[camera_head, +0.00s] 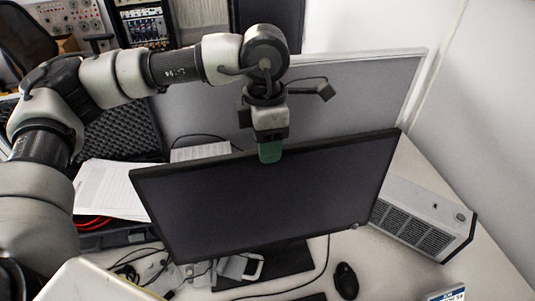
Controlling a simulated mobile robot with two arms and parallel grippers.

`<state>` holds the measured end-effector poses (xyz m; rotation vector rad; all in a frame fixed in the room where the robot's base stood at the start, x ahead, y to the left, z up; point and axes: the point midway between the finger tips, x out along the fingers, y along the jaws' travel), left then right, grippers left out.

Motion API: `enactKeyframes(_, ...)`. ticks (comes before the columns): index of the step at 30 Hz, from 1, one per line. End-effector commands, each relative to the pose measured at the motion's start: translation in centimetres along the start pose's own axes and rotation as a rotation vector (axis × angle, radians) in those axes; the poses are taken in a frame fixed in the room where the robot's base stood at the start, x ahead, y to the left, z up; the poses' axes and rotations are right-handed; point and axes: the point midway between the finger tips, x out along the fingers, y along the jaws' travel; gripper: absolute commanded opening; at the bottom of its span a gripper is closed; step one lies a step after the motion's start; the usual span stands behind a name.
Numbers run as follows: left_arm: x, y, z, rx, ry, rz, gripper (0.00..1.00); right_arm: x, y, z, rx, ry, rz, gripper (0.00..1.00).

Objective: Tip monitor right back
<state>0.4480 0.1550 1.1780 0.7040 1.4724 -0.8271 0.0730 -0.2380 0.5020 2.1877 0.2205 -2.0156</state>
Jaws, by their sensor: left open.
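A black monitor (270,200) stands on the white desk on a dark flat base (285,262), its dark screen facing me. My left arm comes in from the left and reaches over the desk. My right gripper is not in view.
A white vented box (424,220) stands right of the monitor. A black mouse (345,281) lies in front. Cables and papers (112,188) lie at the left. A grey panel (350,97) stands behind the monitor.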

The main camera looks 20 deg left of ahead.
Motion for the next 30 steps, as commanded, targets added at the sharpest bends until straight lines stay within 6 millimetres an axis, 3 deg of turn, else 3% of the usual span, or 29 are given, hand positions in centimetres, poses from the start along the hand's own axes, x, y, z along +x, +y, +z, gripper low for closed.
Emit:
enactKeyframes(9,4.2,0.0,0.0,-0.001,0.0,0.0,0.45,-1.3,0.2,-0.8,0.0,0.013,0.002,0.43)
enactKeyframes(20,4.8,0.0,0.0,-0.001,0.0,0.001,0.45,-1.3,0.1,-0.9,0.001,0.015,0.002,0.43)
enactKeyframes(28,4.8,0.0,0.0,-0.001,-0.001,0.001,0.03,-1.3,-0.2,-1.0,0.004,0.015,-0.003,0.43)
enactKeyframes(30,4.8,0.1,0.0,-0.001,-0.001,0.001,0.0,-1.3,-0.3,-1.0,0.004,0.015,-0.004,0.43)
